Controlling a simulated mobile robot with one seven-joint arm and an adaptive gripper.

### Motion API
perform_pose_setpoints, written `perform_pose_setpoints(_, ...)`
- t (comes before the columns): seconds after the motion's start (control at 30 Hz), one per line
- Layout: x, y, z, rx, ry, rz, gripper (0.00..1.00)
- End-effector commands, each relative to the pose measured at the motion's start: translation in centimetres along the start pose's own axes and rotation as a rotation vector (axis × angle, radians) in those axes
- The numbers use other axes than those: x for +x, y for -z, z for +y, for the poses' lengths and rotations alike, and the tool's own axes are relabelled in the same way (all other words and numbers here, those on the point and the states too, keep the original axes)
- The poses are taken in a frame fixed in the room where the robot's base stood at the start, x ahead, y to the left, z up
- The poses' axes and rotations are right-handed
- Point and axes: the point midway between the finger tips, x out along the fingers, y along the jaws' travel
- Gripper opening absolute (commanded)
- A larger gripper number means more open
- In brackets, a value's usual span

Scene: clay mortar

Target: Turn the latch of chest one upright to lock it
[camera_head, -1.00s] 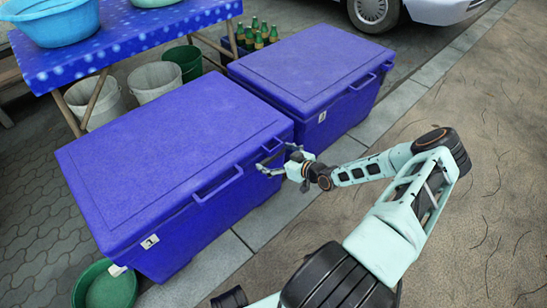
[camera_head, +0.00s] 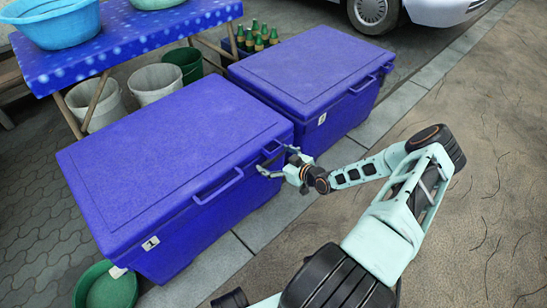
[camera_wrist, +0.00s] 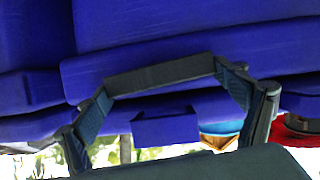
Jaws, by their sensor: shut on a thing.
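Chest one (camera_head: 165,155) is a large blue box with its lid down and a white tag marked 1 (camera_head: 150,243) on its front. A blue loop-shaped fitting (camera_head: 218,188) is on its near long side. My gripper (camera_head: 272,161) is at that side's right end, by a second blue fitting (camera_head: 272,149), partly hidden. In the wrist view my gripper's fingers (camera_wrist: 160,74) come from both sides to a dark bar-like piece across the blue chest face. I take it as shut on the latch; how far the latch is turned is unclear.
A second blue chest (camera_head: 310,65) stands just behind chest one, close to its right end. A blue table (camera_head: 120,45) with basins, buckets (camera_head: 155,82) and a crate of bottles are behind. A green basin (camera_head: 108,290) lies at the front left. Pavement at right is clear.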

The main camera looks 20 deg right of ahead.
Motion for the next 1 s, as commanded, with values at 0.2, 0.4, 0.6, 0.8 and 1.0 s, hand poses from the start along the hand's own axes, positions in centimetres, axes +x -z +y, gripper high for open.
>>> perform_pose_setpoints(0.2,-0.02,0.29,-0.35,-0.139,-0.052,-0.001,0.65)
perform_pose_setpoints(0.4,0.08,0.12,-0.63,-0.312,-0.123,0.000,0.65)
perform_pose_setpoints(0.6,0.18,-0.14,-0.82,-0.490,-0.196,0.000,0.65)
perform_pose_setpoints(0.8,0.28,-0.37,-0.98,-0.666,-0.270,0.001,0.65)
perform_pose_setpoints(1.0,0.37,-0.58,-1.12,-0.842,-0.343,0.002,0.65)
